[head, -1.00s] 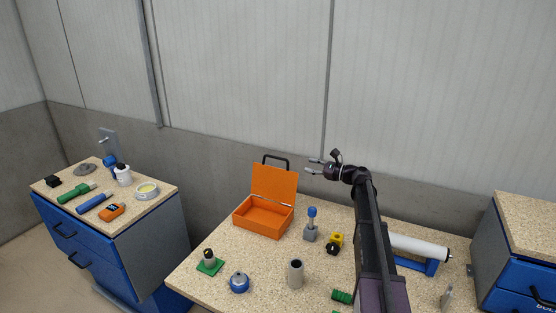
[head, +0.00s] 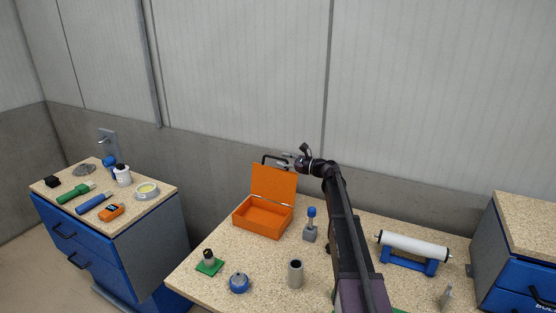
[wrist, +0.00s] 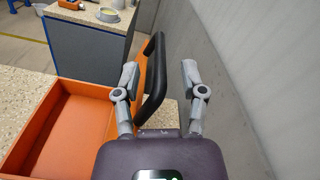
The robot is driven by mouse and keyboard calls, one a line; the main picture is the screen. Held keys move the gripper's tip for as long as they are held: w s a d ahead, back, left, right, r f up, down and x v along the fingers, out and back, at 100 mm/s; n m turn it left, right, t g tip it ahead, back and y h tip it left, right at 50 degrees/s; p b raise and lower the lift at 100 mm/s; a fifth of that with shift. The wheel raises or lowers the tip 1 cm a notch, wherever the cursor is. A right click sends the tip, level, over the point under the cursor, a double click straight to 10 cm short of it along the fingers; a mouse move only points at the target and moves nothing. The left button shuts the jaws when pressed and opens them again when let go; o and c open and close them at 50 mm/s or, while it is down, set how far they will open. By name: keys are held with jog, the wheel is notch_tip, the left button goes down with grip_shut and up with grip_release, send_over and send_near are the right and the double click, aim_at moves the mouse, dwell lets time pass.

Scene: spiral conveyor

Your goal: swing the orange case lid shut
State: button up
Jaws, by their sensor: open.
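The orange case (head: 262,217) stands open on the speckled table, its tray empty. Its orange lid (head: 274,183) stands up at the back, with a black handle (head: 268,158) on its top edge. My gripper (head: 285,162) is open at the lid's upper edge, by the right end of the handle. In the wrist view my open gripper (wrist: 163,82) has the black handle (wrist: 153,70) between its fingers, nearer the left one. The lid (wrist: 139,80) shows edge-on behind the left finger, and the empty tray (wrist: 62,125) lies at left. I cannot tell whether a finger touches the lid.
On the table stand a blue-topped grey part (head: 310,225), a grey cylinder (head: 295,273), a blue round part (head: 239,283), a green-based part (head: 208,263) and a white roller on a blue stand (head: 413,246). The wall is close behind the lid.

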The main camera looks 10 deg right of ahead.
jog(key=shift+x, duration=1.35)
grip_shut()
